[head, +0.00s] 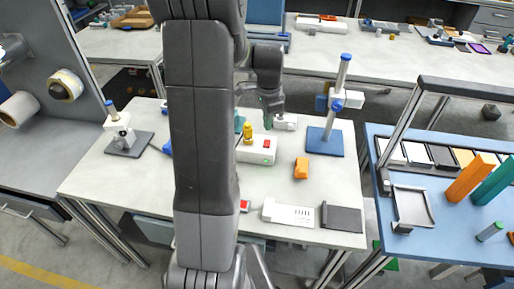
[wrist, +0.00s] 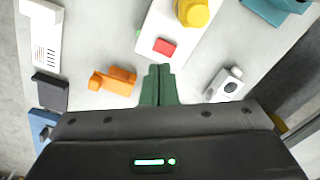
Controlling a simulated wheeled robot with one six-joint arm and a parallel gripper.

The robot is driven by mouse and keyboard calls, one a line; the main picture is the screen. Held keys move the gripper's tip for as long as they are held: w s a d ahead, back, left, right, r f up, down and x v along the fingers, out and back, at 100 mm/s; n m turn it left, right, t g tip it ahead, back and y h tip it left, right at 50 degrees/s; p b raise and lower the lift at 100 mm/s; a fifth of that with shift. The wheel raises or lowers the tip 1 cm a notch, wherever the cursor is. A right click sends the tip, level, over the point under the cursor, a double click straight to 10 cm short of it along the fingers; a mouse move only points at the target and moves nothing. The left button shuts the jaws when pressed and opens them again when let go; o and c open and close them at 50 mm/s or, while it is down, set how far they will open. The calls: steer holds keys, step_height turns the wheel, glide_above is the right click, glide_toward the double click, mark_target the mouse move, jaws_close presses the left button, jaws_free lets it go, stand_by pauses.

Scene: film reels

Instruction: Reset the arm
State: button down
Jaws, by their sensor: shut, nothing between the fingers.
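My arm rises up the middle of the head view and reaches over the pale worktable (head: 335,190). My gripper (head: 268,122) points down above the table's far part, close to the white box (head: 257,157) with a yellow knob and red button. In the wrist view my gripper's green fingertips (wrist: 158,72) are together with nothing between them. The white box (wrist: 188,35) lies just ahead of them, with its red button near the tips. My arm hides part of the table's left middle in the head view.
An orange block (head: 301,168), a white slotted panel (head: 287,213) and a dark plate (head: 341,218) lie on the table. A blue-based stand (head: 325,141) rises right of my gripper, another stand (head: 127,142) at left. A blue bench (head: 455,212) stands at right.

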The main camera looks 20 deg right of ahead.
mark_target(267, 144)
steer(key=shift+f, duration=0.15)
step_height(267, 144, down, 7)
steer(key=b, duration=0.5)
steer(key=shift+b, duration=0.3)
steer(key=shift+r, duration=0.2)
steer(key=shift+r, duration=0.1)
